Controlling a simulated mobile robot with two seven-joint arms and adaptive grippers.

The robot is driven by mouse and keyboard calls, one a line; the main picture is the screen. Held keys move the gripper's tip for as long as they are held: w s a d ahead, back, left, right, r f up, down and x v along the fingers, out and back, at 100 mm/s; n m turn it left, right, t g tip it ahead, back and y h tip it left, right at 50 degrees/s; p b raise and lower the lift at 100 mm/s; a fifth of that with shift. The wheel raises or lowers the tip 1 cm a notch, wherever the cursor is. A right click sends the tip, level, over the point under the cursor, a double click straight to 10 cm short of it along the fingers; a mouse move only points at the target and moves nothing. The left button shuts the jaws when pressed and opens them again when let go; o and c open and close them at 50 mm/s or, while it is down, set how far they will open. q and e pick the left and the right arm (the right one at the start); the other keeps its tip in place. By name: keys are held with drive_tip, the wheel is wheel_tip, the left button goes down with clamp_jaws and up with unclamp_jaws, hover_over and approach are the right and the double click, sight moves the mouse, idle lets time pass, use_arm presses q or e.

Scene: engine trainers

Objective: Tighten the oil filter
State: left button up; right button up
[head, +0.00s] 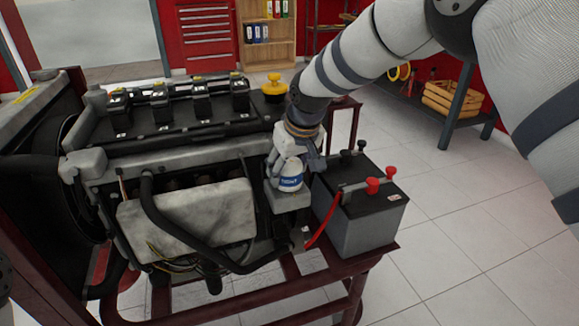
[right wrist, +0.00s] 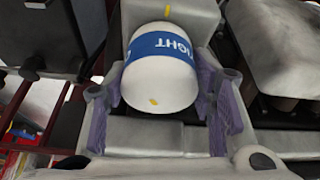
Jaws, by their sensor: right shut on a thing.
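The oil filter (head: 290,182) is a white canister with a blue band, seated against a grey block on the near right of the engine (head: 185,210). My right gripper (head: 293,168) reaches it from above and is shut on it. In the right wrist view, the filter (right wrist: 160,72) lies between the two purple-padded fingers of my right gripper (right wrist: 166,88). A yellow mark shows on the filter's near end and another on the grey block, the filter's mark slightly left of the block's. The left gripper is out of view.
A battery (head: 362,215) with red and black terminals stands close right of the filter, with a red cable beside it. A black hose (head: 175,225) crosses the engine front. A yellow cap (head: 273,86) stands behind. Floor at the right is clear.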

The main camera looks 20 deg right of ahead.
drive_tip(key=shift+m+h, duration=0.3)
drive_tip(key=shift+m, duration=0.5)
drive_tip(key=shift+m+h, duration=0.4)
drive_tip(key=shift+m, duration=0.4)
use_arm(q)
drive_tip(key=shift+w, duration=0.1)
use_arm(e)
drive_tip(key=shift+f+m+g+h, duration=0.15)
drive_tip(key=shift+m+h, duration=0.15)
drive_tip(key=shift+m, duration=0.6)
drive_tip(key=shift+m+g+h, duration=0.15)
drive_tip(key=shift+m+h, duration=0.15)
drive_tip(key=shift+m, duration=0.6)
drive_tip(key=o, duration=1.1)
drive_tip(key=v, duration=1.2)
drive_tip(key=shift+a, duration=0.1)
